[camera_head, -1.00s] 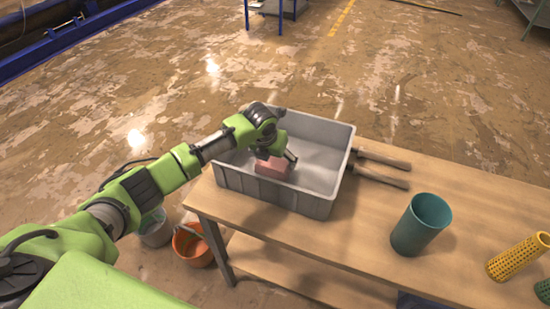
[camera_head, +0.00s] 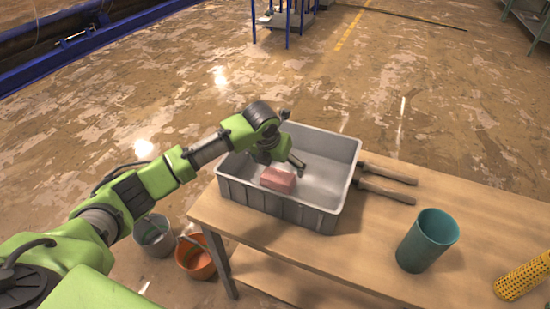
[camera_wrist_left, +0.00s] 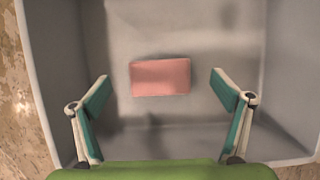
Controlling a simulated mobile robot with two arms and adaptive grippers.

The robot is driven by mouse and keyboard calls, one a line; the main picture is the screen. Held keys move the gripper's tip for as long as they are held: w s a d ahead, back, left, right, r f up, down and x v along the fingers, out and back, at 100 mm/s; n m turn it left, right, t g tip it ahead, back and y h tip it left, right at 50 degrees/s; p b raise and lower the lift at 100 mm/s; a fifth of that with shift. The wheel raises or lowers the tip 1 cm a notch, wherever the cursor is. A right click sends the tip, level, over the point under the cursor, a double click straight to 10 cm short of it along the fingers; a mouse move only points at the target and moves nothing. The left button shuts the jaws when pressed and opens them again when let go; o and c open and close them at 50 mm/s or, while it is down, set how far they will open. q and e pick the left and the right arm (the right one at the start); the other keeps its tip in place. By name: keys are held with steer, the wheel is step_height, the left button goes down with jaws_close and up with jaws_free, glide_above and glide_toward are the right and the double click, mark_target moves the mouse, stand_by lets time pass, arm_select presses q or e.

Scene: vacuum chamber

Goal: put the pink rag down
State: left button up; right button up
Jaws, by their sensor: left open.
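The pink rag (camera_head: 278,179), a folded block, lies on the floor of the grey bin (camera_head: 280,207) on the wooden table. It also shows in the left wrist view (camera_wrist_left: 160,77), flat on the bin floor, ahead of the fingers and apart from them. My left gripper (camera_head: 292,166) is over the bin, just above and to the right of the rag. In the left wrist view its two fingers (camera_wrist_left: 163,90) are spread wide with nothing between them in contact. My right gripper is not in view.
Two tools with wooden handles (camera_head: 385,181) lie at the bin's right side. An orange bucket (camera_head: 196,260) and a grey bucket (camera_head: 154,236) stand on the floor.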

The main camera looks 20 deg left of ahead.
arm_select(q)
steer(key=v, duration=0.6)
steer(key=shift+r, duration=0.35)
steer(key=shift+s, duration=0.15)
